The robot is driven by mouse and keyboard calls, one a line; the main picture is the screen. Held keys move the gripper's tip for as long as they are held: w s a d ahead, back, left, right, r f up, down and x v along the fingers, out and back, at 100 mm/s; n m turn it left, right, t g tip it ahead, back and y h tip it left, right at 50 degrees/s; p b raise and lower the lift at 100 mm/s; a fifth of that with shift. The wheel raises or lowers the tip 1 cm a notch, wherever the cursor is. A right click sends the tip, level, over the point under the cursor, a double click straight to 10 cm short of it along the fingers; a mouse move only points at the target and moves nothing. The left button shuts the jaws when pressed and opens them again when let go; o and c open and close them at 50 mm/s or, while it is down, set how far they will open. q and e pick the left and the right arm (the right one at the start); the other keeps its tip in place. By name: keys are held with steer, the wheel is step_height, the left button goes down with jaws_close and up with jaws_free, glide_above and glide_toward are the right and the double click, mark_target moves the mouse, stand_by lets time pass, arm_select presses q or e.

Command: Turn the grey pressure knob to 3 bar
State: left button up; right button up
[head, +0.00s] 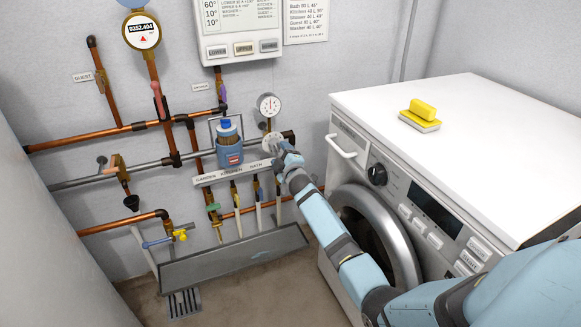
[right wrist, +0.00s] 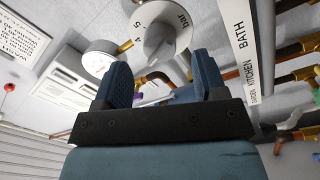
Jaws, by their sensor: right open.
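The grey pressure knob (right wrist: 160,42) sits beyond my right fingertips in the right wrist view, with a pale dial marked "bar", 4 and 5. Its pointer setting cannot be read clearly. In the head view the knob's pale dial (head: 270,140) shows beside my right gripper (head: 281,147), which partly covers it. My right gripper also shows in the right wrist view (right wrist: 162,70); its two blue fingers are apart with nothing held between them, and no contact with the knob is visible. The round pressure gauge (head: 269,105) is above the knob. My left gripper is out of view.
A blue-capped filter (head: 229,143) is left of the knob. Labelled valves hang above a grey trough (head: 235,260). Copper pipes (head: 100,135) cross the wall.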

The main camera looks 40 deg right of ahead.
arm_select(q)
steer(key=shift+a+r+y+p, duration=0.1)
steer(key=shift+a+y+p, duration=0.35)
steer(key=shift+p, duration=0.8)
arm_select(e)
steer(key=v, duration=1)
steer(key=shift+s, duration=0.25)
